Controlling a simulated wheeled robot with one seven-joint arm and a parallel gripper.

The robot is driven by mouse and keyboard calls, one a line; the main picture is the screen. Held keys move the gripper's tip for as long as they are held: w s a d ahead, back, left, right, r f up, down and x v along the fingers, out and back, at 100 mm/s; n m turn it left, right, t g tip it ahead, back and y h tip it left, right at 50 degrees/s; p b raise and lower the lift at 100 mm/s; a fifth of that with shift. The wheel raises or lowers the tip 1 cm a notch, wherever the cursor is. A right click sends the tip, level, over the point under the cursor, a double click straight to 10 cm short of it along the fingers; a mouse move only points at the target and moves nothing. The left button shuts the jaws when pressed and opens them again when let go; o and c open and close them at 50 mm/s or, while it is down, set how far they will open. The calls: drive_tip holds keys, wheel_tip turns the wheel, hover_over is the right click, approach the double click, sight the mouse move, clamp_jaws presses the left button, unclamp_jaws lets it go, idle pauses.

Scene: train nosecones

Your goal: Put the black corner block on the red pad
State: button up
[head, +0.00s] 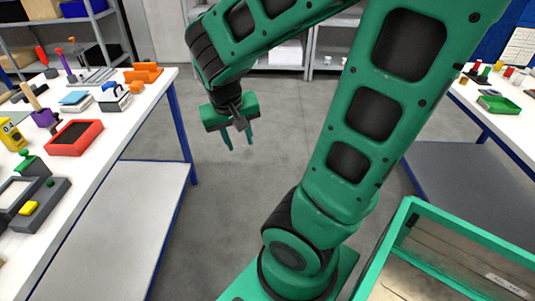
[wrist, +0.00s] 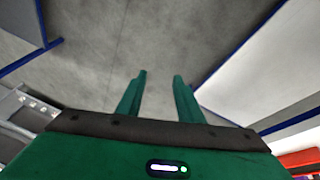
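My gripper (head: 240,142) hangs in the air over the floor, to the right of the left workbench, with its fingers pointing down. In the wrist view my gripper (wrist: 160,76) has its two green fingers apart with nothing between them. A red, shallow, tray-like pad with a dark middle (head: 75,149) lies on the left workbench near its right edge, well left of my gripper. A small dark block (head: 51,73) lies farther back on that bench; I cannot tell whether it is the black corner block.
The left workbench (head: 120,134) is crowded with several tools, an orange block (head: 143,73) and a grey fixture (head: 38,210). A right workbench holds a green tray (head: 498,104). A green-framed bin (head: 398,237) stands at the lower right. Open floor (head: 285,135) lies between the benches.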

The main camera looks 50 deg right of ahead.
drive_tip(key=s+a+r+g+y, duration=0.1)
drive_tip(key=s+y, duration=0.3)
drive_tip(key=s, duration=0.8)
drive_tip(key=shift+s+a+r+g, duration=0.15)
drive_tip(key=shift+s+r+g, duration=0.2)
drive_tip(key=shift+r+g, duration=0.25)
drive_tip(key=shift+w+f, duration=0.2)
drive_tip(key=shift+w, duration=0.4)
